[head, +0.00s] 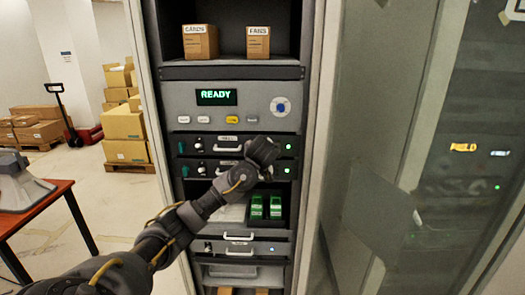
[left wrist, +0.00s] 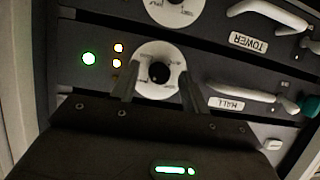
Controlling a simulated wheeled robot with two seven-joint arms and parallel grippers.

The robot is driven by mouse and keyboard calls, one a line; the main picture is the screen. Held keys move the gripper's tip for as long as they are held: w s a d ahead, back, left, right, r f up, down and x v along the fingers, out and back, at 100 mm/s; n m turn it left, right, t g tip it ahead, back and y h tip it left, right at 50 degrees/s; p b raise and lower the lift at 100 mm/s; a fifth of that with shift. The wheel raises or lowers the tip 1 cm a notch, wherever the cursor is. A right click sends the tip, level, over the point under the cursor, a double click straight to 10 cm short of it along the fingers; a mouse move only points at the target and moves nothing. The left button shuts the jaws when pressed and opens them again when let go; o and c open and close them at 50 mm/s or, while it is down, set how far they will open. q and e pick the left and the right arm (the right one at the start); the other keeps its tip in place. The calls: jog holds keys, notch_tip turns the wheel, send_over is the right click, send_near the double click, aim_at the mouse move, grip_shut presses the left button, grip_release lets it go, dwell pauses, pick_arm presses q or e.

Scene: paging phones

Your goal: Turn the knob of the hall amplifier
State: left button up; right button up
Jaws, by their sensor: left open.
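The hall amplifier (head: 228,147) is the upper of two dark units in the rack. It shows upside down in the left wrist view, with its HALL label (left wrist: 226,103). Its black knob (left wrist: 159,72) sits on a white dial in the left wrist view; in the head view my gripper hides it. My left gripper (head: 263,152) is at the right part of the panel. In the left wrist view its open fingers (left wrist: 158,82) stand one on each side of the dial, with the knob between them. I cannot tell whether they touch the panel.
The tower amplifier (head: 228,168) is directly below, with its own dial (left wrist: 174,6). White pull handles (left wrist: 245,92) stick out beside the knobs. A glass door (head: 400,150) stands to the right. Above is a READY display panel (head: 216,97).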

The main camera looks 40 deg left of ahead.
pick_arm(q)
jog(key=b+v, duration=0.5)
jog(key=v, duration=0.5)
jog(key=shift+s+d+r, duration=0.15)
jog(key=shift+s+r, duration=0.05)
jog(key=shift+s, duration=0.05)
